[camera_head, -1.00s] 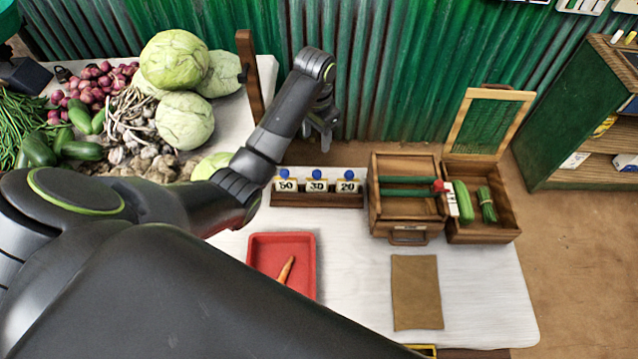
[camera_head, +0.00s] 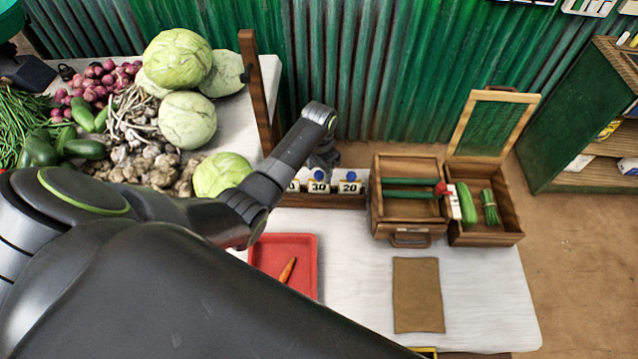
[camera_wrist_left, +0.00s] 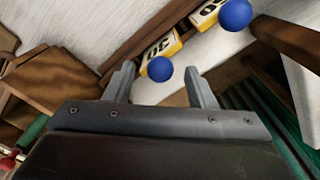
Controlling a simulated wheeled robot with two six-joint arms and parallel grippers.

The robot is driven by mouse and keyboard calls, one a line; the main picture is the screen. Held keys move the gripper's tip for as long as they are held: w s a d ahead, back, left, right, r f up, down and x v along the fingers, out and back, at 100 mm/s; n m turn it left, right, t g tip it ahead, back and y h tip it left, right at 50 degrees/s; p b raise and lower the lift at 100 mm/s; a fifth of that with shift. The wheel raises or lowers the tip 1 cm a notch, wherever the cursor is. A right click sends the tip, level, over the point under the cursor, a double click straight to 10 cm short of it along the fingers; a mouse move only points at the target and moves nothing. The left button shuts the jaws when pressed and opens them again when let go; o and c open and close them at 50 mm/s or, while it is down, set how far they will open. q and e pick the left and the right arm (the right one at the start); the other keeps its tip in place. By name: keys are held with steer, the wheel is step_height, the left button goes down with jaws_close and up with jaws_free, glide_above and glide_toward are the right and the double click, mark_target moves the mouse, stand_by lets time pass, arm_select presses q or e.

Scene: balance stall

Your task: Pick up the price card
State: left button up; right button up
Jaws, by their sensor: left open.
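The price cards stand in a row in a wooden rack (camera_head: 340,200), each topped by a blue ball. The card reading 20 (camera_head: 349,187) and the card reading 30 (camera_head: 319,187) show in the head view; the leftmost card is mostly behind my arm. My left gripper (camera_head: 325,158) is above the rack, its fingertips not clear there. In the left wrist view my left gripper (camera_wrist_left: 162,82) is open, with one card's blue ball (camera_wrist_left: 159,69) between its fingertips and not gripped. A second card (camera_wrist_left: 208,13) is further up right. My right gripper is not in view.
An open wooden box (camera_head: 410,226) with green items stands right of the rack. A red tray (camera_head: 308,256) with a carrot lies in front, beside a brown mat (camera_head: 418,295). Cabbages (camera_head: 188,120) and a wooden post (camera_head: 258,90) are to the left.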

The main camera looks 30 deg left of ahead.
mark_target(319, 185)
arm_select(q)
steer(key=shift+f, duration=1.1)
steer(key=shift+c, duration=0.4)
jaws_close()
